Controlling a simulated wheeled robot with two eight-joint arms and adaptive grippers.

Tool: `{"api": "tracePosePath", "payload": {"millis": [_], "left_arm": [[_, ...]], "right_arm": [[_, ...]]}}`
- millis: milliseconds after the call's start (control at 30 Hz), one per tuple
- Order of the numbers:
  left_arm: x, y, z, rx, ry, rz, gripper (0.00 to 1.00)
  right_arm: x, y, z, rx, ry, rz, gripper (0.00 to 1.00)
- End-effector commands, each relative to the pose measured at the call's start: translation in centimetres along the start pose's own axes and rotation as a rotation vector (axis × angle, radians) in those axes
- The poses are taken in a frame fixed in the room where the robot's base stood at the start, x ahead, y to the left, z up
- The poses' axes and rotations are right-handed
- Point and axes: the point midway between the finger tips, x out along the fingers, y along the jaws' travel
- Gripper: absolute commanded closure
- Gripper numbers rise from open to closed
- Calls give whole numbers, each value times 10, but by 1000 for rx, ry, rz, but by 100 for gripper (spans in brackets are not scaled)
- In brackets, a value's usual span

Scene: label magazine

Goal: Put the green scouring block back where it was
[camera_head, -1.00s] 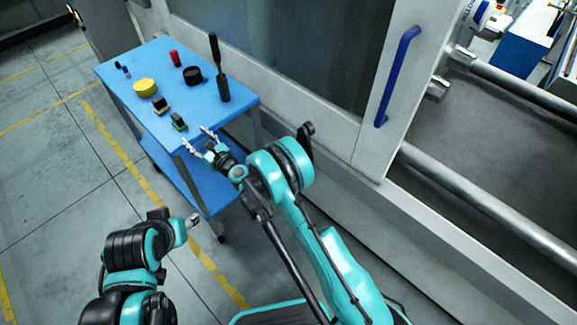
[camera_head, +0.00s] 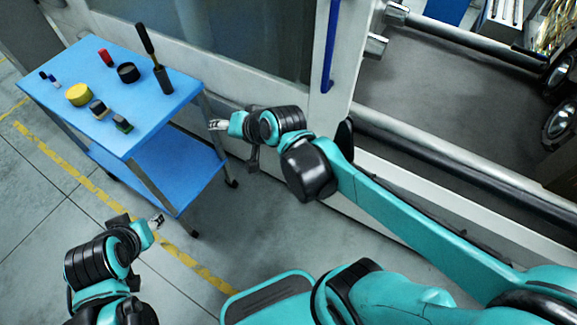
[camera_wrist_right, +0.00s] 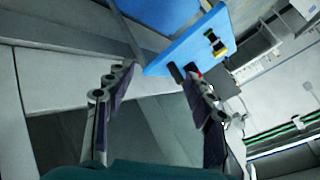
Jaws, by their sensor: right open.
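The green scouring block (camera_head: 122,124), small and dark with some green showing, rests on the blue cart top (camera_head: 146,112) near its front edge. It stands beside a similar black-and-tan block (camera_head: 98,109). My right gripper (camera_head: 214,125) is open and empty, to the right of the cart and apart from it. In the right wrist view, its spread fingers (camera_wrist_right: 160,72) have nothing between them, with the cart top (camera_wrist_right: 160,64) beyond.
The cart also carries a yellow round piece (camera_head: 79,95), a black ring-like piece (camera_head: 128,72), a red piece (camera_head: 106,57) and a tall dark-handled tool (camera_head: 154,60). A machine with a blue door handle (camera_head: 330,45) stands right of the cart. Floor in front is clear.

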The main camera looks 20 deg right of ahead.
Motion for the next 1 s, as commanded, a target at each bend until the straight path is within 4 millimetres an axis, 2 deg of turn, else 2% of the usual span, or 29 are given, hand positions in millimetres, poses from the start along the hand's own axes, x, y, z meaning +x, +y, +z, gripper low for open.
{"api": "tracePosePath", "payload": {"millis": [33,200,333,500,1000], "left_arm": [[0,0,0,0,0,0,56],[0,0,0,0,0,0,56],[0,0,0,0,0,0,56],[0,0,0,0,0,0,56],[0,0,0,0,0,0,56]], "right_arm": [[-20,25,11,-96,-3,60,46],[-66,93,42,-384,-44,239,46],[-85,124,57,-510,-77,321,46],[-93,137,62,-563,-94,356,46],[-92,136,62,-561,-93,353,46]]}}
